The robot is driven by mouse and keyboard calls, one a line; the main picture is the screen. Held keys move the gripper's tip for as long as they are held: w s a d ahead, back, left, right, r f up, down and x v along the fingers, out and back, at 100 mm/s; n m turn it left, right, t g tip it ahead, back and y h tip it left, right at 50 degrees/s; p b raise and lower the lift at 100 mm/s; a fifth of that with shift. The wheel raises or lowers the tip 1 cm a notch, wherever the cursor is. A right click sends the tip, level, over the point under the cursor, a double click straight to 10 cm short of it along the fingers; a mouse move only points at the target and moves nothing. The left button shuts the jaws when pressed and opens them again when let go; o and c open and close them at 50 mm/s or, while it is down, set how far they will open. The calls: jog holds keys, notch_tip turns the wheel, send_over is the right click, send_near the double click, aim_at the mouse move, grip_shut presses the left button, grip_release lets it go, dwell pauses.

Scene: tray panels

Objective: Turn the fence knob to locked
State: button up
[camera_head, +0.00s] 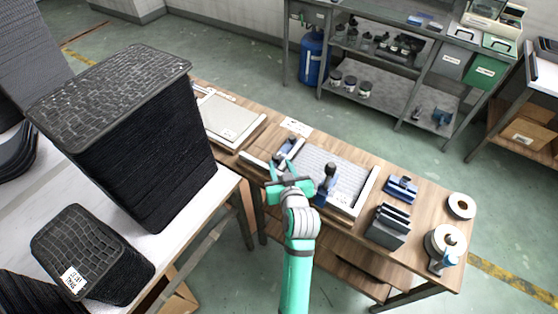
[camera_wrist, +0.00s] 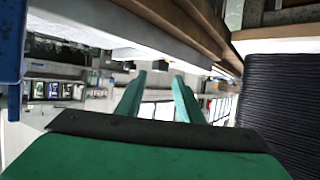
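A fixture with a pale frame (camera_head: 364,196) holds a grey ribbed panel (camera_head: 338,172) on the wooden workbench. A blue-and-black knob-like part (camera_head: 327,184) stands upright at its front edge. A similar dark part (camera_head: 291,147) is at its left side, partly hidden by my gripper. I cannot tell which of these is the fence knob, or its setting. My teal gripper (camera_head: 283,170) is over the fixture's front left, between these parts. In the wrist view its two fingers (camera_wrist: 158,98) stand apart with nothing between them. A blue part (camera_wrist: 11,55) shows at that view's left edge.
A tall stack of black panels (camera_head: 160,135) and a shorter stack (camera_head: 95,252) stand on the white table at left. A blue tool (camera_head: 401,188), a dark slotted holder (camera_head: 388,226) and tape rolls (camera_head: 461,206) occupy the bench's right. A second pale fixture (camera_head: 229,118) is at left.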

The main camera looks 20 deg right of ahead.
jog(key=shift+v, duration=2.7)
jog(key=s+a+f, duration=0.4)
jog(key=s+a, duration=0.1)
jog(key=s, duration=0.2)
jog(key=s+a+f, duration=0.4)
jog(key=s+a, duration=0.2)
jog(key=s, duration=0.2)
jog(key=s+a+r+t+y, duration=0.1)
jog(key=s+a+r, duration=0.1)
jog(key=s, duration=0.7)
jog(key=s+a+r+n+t, duration=0.1)
jog(key=s+a, duration=0.3)
jog(key=s, duration=0.5)
jog(key=shift+a+r+n+y, duration=0.3)
jog(key=shift+a+r+y, duration=0.1)
jog(key=shift+r, duration=0.4)
